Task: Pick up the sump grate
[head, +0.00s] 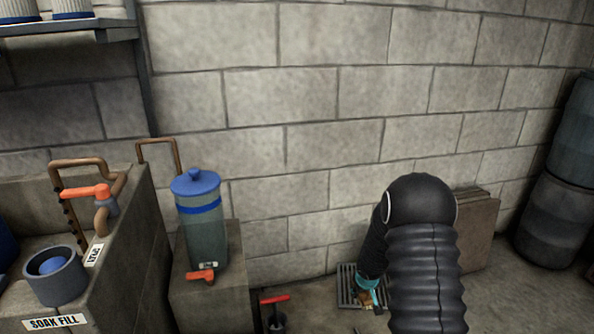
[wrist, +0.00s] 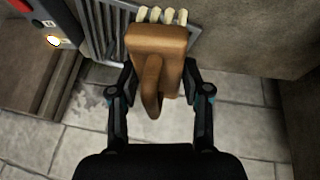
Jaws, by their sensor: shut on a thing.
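The sump grate (head: 347,283) is a grey slatted panel on the floor near the block wall. In the wrist view the grate (wrist: 98,35) shows at the upper left, partly hidden behind a brown brush. My gripper (head: 370,284) is over the grate's right part in the head view. In the wrist view my gripper (wrist: 160,82) has its two fingers on either side of the brown brush (wrist: 157,40), which has a loop handle and pale bristles, and is shut on it. Whether the brush touches the grate, I cannot tell.
A blue-lidded dispenser (head: 203,228) stands on a block to the left, beside a stone tub (head: 130,265). A red-handled item (head: 276,318) is on the floor left of the grate. A brown board (head: 480,232) leans at the wall, and dark drums (head: 560,200) stand at right.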

